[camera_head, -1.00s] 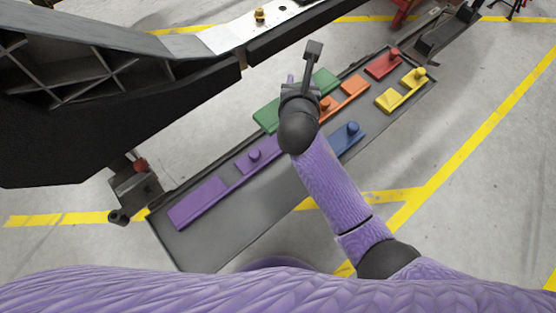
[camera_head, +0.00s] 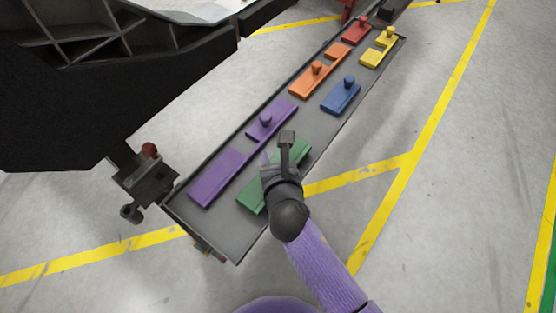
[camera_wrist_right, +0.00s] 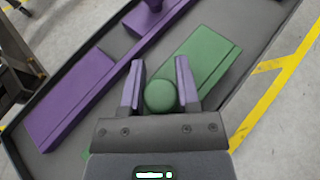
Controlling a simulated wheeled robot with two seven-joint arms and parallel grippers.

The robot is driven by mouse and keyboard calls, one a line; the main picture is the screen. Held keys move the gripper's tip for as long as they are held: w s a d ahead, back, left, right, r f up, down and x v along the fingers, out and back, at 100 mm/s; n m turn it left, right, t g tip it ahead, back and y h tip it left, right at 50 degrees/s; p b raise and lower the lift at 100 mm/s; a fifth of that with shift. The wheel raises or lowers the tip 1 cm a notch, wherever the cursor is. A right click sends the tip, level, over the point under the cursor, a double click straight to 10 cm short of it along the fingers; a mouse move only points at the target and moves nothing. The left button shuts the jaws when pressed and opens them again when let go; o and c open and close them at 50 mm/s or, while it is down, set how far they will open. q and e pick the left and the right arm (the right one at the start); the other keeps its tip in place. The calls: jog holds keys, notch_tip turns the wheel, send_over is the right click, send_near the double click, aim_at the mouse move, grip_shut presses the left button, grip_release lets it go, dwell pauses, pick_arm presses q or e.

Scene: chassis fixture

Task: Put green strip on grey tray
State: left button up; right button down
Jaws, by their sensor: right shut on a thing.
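The green strip (camera_head: 252,197) is at the near end of the long grey tray (camera_head: 222,228), beside the purple strip and roughly parallel to it. My right gripper (camera_head: 274,166) is over its middle and hides part of it. In the right wrist view, the gripper's two purple fingers (camera_wrist_right: 160,78) are closed on the round green knob of the strip (camera_wrist_right: 205,55). The strip appears within the tray's outline; whether it touches the floor of the tray (camera_wrist_right: 245,22) I cannot tell. My left gripper is not in view.
The purple strip (camera_head: 222,176), orange strip (camera_head: 310,83), blue strip (camera_head: 340,97), red strip (camera_head: 354,32) and yellow strip (camera_head: 374,57) lie on the tray. The dark chassis (camera_head: 150,110) stands at upper left. A fixture with a red knob (camera_head: 149,150) is beside the tray's near end.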

jog(key=shift+f, duration=0.95)
jog(key=shift+r, duration=0.35)
jog(key=shift+f, duration=0.1)
jog(key=shift+c, duration=1.6)
grip_release()
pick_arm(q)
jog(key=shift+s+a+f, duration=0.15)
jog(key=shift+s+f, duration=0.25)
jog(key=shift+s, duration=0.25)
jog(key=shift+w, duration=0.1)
